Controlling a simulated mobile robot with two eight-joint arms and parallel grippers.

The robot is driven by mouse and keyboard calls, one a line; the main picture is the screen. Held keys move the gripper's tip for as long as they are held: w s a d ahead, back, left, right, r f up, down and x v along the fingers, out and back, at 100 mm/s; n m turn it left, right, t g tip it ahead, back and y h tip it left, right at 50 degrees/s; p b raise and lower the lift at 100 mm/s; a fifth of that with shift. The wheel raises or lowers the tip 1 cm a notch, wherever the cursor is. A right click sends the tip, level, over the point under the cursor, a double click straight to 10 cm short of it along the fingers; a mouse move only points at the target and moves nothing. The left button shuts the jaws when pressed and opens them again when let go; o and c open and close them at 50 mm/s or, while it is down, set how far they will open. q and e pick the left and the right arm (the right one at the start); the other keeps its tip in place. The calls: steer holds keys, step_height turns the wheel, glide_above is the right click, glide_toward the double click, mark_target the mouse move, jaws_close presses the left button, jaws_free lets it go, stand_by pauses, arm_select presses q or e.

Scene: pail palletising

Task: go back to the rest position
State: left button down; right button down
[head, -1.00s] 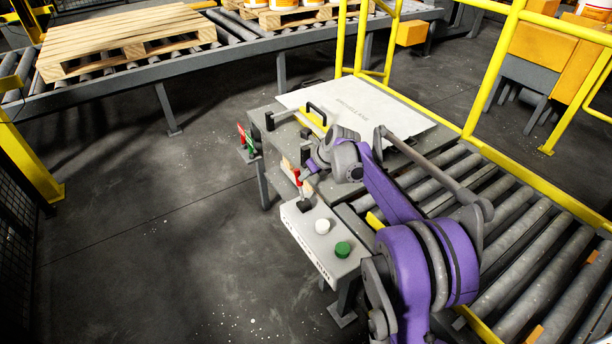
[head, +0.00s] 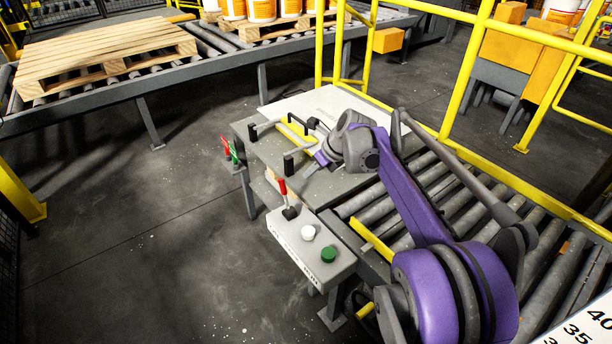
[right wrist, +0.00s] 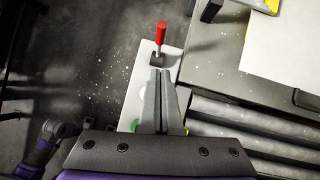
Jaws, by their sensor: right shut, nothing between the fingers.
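My right gripper (head: 320,158) is at the end of my purple and grey arm, above the grey bench and up and to the right of the red-handled lever (head: 283,187). In the right wrist view its two grey fingers (right wrist: 160,74) are shut together with nothing between them. The red lever (right wrist: 161,33) shows beyond the fingertips there, apart from them as far as I can tell. The lever stands on a light grey control box (head: 300,250) with a white button (head: 308,233) and a green button (head: 328,254). My left gripper does not show.
The bench carries a white plate (head: 305,103) and black-handled fittings (head: 288,162). A roller conveyor (head: 440,190) and yellow railings (head: 465,75) lie to the right. A wooden pallet (head: 100,55) rests on the back conveyor. Open floor (head: 150,230) lies left.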

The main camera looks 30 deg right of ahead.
stand_by(0.6)
steer(key=s+a+r+n+p, duration=0.3)
steer(key=s+a+n+p, duration=0.1)
steer(key=s+a+n, duration=0.45)
steer(key=s+a+f+n+h+p, duration=0.1)
steer(key=s+a+n+p, duration=0.2)
steer(key=s+n, duration=0.7)
steer(key=s+a+f+n+h+p, duration=0.1)
steer(key=s+a+n+p, duration=0.2)
steer(key=s+a+n, duration=0.4)
steer(key=s+n, duration=0.4)
steer(key=n, duration=0.3)
steer(key=shift+a+f+g+p, duration=0.3)
steer(key=shift+g, duration=0.1)
steer(key=shift+s+d+n, duration=0.1)
steer(key=shift+n, duration=0.15)
